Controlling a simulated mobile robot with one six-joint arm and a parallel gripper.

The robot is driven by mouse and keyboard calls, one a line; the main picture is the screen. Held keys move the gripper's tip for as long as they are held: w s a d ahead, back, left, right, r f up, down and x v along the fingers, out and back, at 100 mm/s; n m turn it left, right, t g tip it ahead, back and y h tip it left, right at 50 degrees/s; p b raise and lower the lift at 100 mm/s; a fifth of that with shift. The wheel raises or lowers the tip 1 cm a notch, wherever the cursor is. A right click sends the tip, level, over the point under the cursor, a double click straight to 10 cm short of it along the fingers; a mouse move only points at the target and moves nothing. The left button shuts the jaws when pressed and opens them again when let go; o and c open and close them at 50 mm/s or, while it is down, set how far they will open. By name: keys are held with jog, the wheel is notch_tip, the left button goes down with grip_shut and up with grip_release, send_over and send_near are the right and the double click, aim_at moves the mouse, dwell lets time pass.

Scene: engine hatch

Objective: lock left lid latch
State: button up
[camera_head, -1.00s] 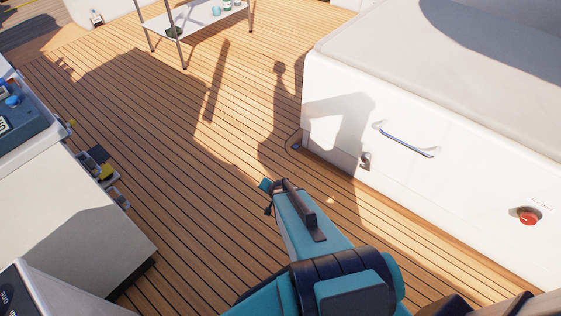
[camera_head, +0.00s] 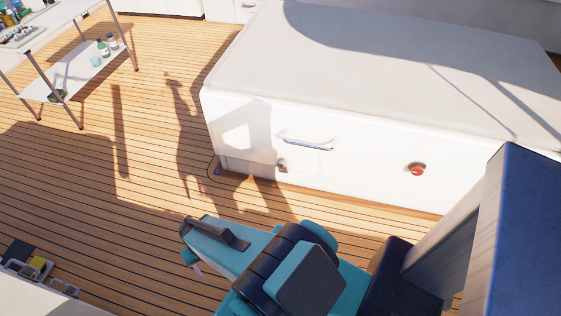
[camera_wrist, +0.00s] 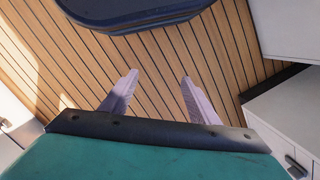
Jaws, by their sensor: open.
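The white engine hatch box (camera_head: 340,170) stands at centre right in the head view, its lid (camera_head: 380,70) down. A small metal latch (camera_head: 282,166) sits on its front face, low and left, below a blue-and-silver handle (camera_head: 305,141). I cannot tell whether this latch is locked. My gripper (camera_wrist: 155,85) is open and empty in the wrist view, its two fingers apart over the deck. In the head view my arm reaches left, in front of the box and apart from it; the fingers are mostly hidden there.
A red round knob (camera_head: 417,169) is on the box front, right of the handle. A shelf table (camera_head: 75,75) with bottles stands at the upper left. Wooden deck (camera_head: 130,200) lies free left of the box. White cabinets (camera_wrist: 285,110) stand at the wrist view's right.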

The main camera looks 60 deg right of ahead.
jog(key=s+a+r+n+g+h+p, duration=0.1)
jog(key=s+a+r+n+g+p, duration=0.1)
jog(key=s+r+n+g+p, duration=0.2)
jog(key=s+r+p, duration=0.3)
jog(key=s+r, duration=0.3)
jog(key=r, duration=0.1)
jog(key=shift+a, duration=0.15)
jog(key=c, duration=0.6)
